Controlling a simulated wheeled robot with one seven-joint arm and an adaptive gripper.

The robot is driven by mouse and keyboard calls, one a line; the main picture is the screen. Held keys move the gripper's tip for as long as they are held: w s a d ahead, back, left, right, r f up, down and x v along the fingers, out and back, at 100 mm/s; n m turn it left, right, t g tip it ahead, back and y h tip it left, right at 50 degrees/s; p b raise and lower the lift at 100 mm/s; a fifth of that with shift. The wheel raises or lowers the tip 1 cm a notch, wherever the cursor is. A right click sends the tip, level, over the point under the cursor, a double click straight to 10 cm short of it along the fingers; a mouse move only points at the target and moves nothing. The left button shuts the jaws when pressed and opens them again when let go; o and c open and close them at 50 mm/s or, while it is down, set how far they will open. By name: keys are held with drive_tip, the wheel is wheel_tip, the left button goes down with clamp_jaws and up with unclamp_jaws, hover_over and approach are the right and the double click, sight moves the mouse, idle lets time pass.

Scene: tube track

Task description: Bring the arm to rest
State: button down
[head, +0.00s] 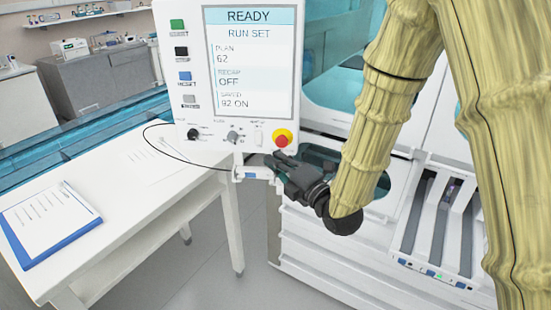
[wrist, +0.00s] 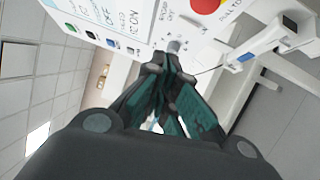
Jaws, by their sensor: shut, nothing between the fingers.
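My gripper (head: 277,163) is dark with green-grey fingers and is shut and empty. In the head view it is just below the control panel's (head: 198,15) lower edge. In the wrist view the closed fingertips (wrist: 168,70) point at the panel (wrist: 130,22), close to a grey knob (wrist: 175,46); I cannot tell whether they touch it. My arm, in a ribbed tan cover, reaches down from the upper right, bent at the elbow. The panel's screen (head: 250,60) reads READY, RUN SET, PLAN 62 and OFF, with a last line ending in ON.
A red stop button (head: 282,139) sits at the panel's lower right, and a bracket (head: 255,173) is below. A white table (head: 120,225) with a blue clipboard (head: 50,225) stands at left. A white machine with slotted lanes (head: 435,215) is at right. Floor is clear between.

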drive_tip(key=s+d+f+m+g+h, duration=0.25)
drive_tip(key=s+f+m, duration=0.2)
drive_tip(key=f, duration=0.65)
drive_tip(key=s+d+f+m+g+h, duration=0.2)
drive_tip(key=s+d+f+m, duration=0.25)
drive_tip(key=f, duration=0.55)
drive_tip(key=s+d+f+m+g+h, duration=0.25)
drive_tip(key=f+m, duration=0.25)
drive_tip(key=f, duration=0.6)
drive_tip(key=s+d+f+m+g+h, duration=0.1)
drive_tip(key=s+d+f+m+g, duration=0.1)
drive_tip(key=s, duration=0.7)
drive_tip(key=s+d+f+m+g+h, duration=0.1)
drive_tip(key=s+d+f+m+g, duration=0.2)
drive_tip(key=s+f+m, duration=0.3)
drive_tip(key=s+d+f+m+g+h, duration=0.1)
drive_tip(key=s+d+f+m+g, duration=0.2)
drive_tip(key=s+f, duration=0.5)
drive_tip(key=s+m, duration=0.1)
drive_tip(key=s, duration=0.5)
drive_tip(key=shift+d+f+g+h, duration=0.2)
drive_tip(key=shift+g+h, duration=0.1)
drive_tip(key=shift+h, duration=0.1)
drive_tip(key=shift+w+r, duration=0.1)
drive_tip(key=shift+w, duration=0.05)
